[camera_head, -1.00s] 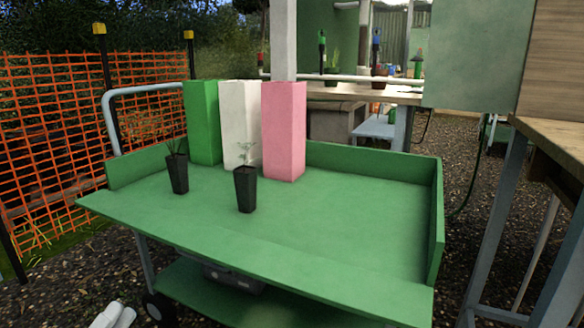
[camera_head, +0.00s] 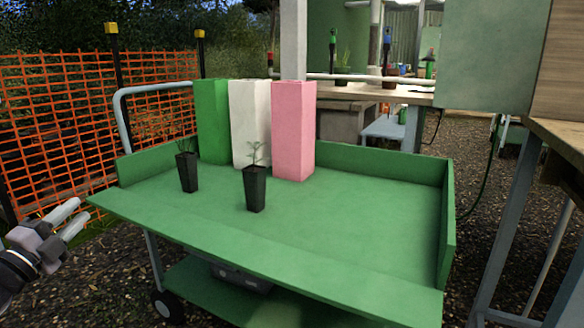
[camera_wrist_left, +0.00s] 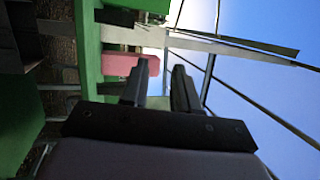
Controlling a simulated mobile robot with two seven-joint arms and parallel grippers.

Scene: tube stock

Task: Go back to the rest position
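My left gripper (camera_head: 82,209) is at the left edge of the head view, left of the green trolley (camera_head: 345,215) and apart from it. Its two pale fingers have a gap between them, and they hold nothing. In the left wrist view the dark fingers (camera_wrist_left: 161,66) also stand apart with nothing between them. My right gripper is in neither view.
Two black pots with seedlings, the left pot (camera_head: 187,172) and the right pot (camera_head: 255,189), stand on the trolley. Green (camera_head: 211,120), white (camera_head: 250,122) and pink (camera_head: 293,130) tall boxes stand behind. An orange mesh fence (camera_head: 60,120) is at left.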

